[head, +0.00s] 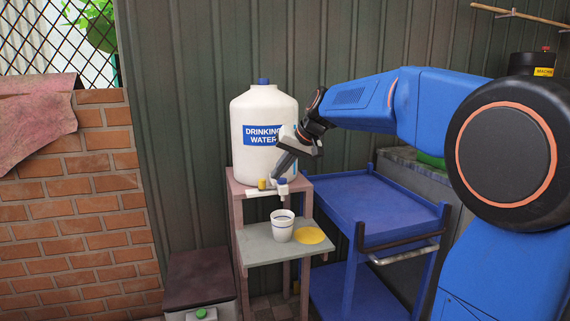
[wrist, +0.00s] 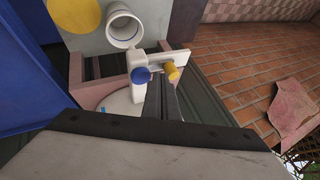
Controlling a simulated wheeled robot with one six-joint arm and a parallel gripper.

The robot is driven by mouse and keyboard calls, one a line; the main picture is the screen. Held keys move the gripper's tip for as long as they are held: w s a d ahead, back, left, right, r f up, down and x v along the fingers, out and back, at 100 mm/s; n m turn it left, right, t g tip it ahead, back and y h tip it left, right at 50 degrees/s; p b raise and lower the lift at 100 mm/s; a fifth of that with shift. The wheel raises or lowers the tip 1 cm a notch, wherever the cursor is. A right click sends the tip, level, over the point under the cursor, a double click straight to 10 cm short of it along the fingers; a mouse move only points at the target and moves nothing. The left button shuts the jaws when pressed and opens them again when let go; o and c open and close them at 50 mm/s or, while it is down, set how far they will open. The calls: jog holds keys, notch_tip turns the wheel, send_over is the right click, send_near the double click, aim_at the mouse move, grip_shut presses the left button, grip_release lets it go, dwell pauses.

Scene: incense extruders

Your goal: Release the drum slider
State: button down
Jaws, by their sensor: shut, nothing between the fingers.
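The white water drum (head: 264,112), labelled "DRINKING WATER", stands upright on a pinkish stand. A white tap fitting (head: 262,193) sits low on its front, with a yellow knob (head: 262,184) and a blue knob (head: 282,181). In the wrist view the blue knob (wrist: 141,75) and the yellow knob (wrist: 173,71) sit side by side on the white fitting (wrist: 164,60). My gripper (head: 276,178) is shut and empty, pointing down at the fitting. Its fingertips (wrist: 161,82) appear between the two knobs. I cannot tell whether they touch either knob. No part is labelled as the slider.
A white cup (head: 282,231) stands upright on the grey lower shelf (head: 258,250) below the tap. A yellow disc (head: 309,236) lies beside it. A blue trolley (head: 385,205) stands close on the right, a brick wall (head: 75,200) on the left. Metal cladding is behind the drum.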

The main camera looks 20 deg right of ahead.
aim_at(260, 181)
jog(key=shift+x, duration=1.35)
jog(key=shift+a, duration=1.8)
jog(key=shift+r, duration=0.15)
